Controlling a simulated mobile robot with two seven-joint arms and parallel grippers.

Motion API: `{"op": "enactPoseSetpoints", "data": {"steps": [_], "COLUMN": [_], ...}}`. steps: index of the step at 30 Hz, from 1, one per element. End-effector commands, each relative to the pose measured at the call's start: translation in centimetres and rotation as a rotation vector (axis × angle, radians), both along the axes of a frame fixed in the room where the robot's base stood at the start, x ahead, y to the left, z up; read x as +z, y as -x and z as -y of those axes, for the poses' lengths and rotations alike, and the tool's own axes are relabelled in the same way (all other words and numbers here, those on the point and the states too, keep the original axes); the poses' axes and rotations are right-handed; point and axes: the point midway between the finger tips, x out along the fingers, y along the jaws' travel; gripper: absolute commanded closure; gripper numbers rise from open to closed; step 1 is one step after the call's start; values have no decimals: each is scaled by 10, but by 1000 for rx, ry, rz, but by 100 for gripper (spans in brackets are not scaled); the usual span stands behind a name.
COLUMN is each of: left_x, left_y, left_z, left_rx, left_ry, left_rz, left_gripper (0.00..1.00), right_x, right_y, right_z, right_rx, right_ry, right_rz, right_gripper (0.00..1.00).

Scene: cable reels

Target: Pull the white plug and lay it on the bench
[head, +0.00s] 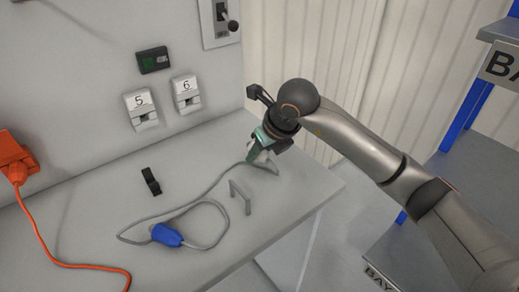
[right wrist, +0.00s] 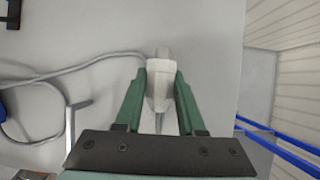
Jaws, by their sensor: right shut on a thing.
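The white plug (right wrist: 160,82) sits between the two green fingers of my right gripper (right wrist: 160,88) in the right wrist view, and the fingers are shut on it. In the head view my right gripper (head: 258,150) is low over the right end of the grey bench (head: 90,235), with the plug (head: 262,158) mostly hidden by the fingers. Whether the plug touches the bench top I cannot tell. A grey cable (head: 215,183) runs from the plug along the bench to a blue connector (head: 167,235). My left gripper is not in view.
Sockets labelled 5 (head: 141,110) and 6 (head: 186,94) are on the back panel; both look empty. An orange plug (head: 16,160) with an orange cable is at the left. A grey bracket (head: 241,196) stands near the gripper. A black clip (head: 151,181) lies on the bench.

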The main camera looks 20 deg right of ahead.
Motion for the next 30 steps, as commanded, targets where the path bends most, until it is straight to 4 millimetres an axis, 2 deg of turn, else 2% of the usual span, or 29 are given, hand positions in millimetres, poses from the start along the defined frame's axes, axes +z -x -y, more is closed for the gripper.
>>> {"op": "enactPoseSetpoints", "data": {"steps": [3, 11, 12, 20, 26, 30], "left_x": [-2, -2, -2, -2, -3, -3], "left_y": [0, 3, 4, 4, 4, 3], "left_z": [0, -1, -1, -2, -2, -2], "left_rx": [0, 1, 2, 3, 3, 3], "left_ry": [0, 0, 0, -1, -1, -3], "left_rz": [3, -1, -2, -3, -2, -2], "left_gripper": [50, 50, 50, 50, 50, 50], "right_x": [-6, -6, -6, -6, -6, -6], "right_y": [0, 0, 0, 0, 0, 0], "right_z": [0, 0, 0, 0, 0, 0], "right_rx": [1, 1, 1, 1, 1, 1], "right_ry": [0, 0, 0, 0, 0, 1], "right_rz": [0, 0, 0, 0, 0, -1], "right_gripper": [100, 100, 58, 29, 27, 10]}}
